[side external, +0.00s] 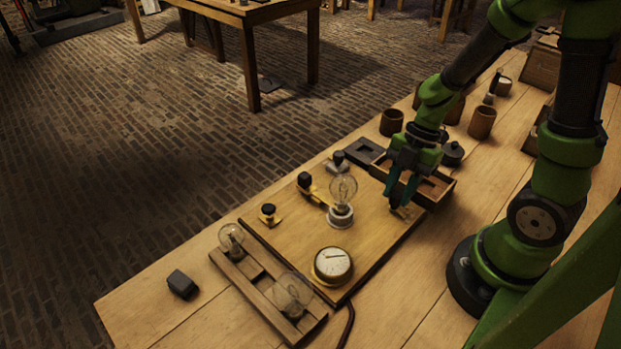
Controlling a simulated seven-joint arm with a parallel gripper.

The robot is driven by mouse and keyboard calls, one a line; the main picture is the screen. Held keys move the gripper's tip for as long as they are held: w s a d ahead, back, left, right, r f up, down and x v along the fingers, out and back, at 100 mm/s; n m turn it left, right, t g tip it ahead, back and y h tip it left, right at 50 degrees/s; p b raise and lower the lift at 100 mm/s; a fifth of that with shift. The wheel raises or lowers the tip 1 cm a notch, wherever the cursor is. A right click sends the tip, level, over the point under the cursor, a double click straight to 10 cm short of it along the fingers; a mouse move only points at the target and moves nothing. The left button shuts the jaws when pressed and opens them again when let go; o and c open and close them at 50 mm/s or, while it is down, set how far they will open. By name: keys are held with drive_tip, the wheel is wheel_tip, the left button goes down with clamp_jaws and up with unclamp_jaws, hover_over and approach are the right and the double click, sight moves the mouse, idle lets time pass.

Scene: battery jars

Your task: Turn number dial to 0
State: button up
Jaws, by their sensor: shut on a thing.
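My gripper (395,206) points down over the right edge of the wooden board (285,235). It is shut on a small brass-coloured part (404,212) at board level. The fingers hide most of this part, and I cannot tell whether it is the number dial. No numbers are readable on it. A round brass-rimmed gauge (333,264) with a white face and a dark needle sits at the front of the board, apart from my gripper; its markings are too small to read.
A clear bulb (343,189) stands upright on the board, left of my gripper. Black-knobbed brass parts (269,212) line the board's far side. A wooden tray (440,187) and brown jars (482,122) stand behind my gripper. A rack (262,289) with bulbs lies at the front left.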

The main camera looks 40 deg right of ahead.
drive_tip(key=shift+c, duration=0.7)
drive_tip(key=shift+n, duration=0.3)
drive_tip(key=n+g, duration=0.1)
drive_tip(key=n, duration=0.3)
drive_tip(key=shift+w+n+g+h, duration=0.15)
drive_tip(key=shift+n+g+h, duration=0.15)
drive_tip(key=shift+g+h, duration=0.1)
drive_tip(key=n+g+h, duration=0.1)
drive_tip(key=n, duration=0.5)
drive_tip(key=shift+w+a+n+g+h, duration=0.15)
drive_tip(key=shift+n+g+h, duration=0.15)
drive_tip(key=shift+g+h, duration=0.1)
drive_tip(key=n+h, duration=0.2)
drive_tip(key=n, duration=0.4)
drive_tip(key=shift+a, duration=0.15)
drive_tip(key=n+h, duration=0.1)
drive_tip(key=n, duration=0.2)
drive_tip(key=n+h, duration=0.1)
drive_tip(key=n, duration=0.2)
drive_tip(key=shift+a+h, duration=0.15)
drive_tip(key=shift+h, duration=0.15)
drive_tip(key=o, duration=1.1)
drive_tip(key=shift+c, duration=0.2)
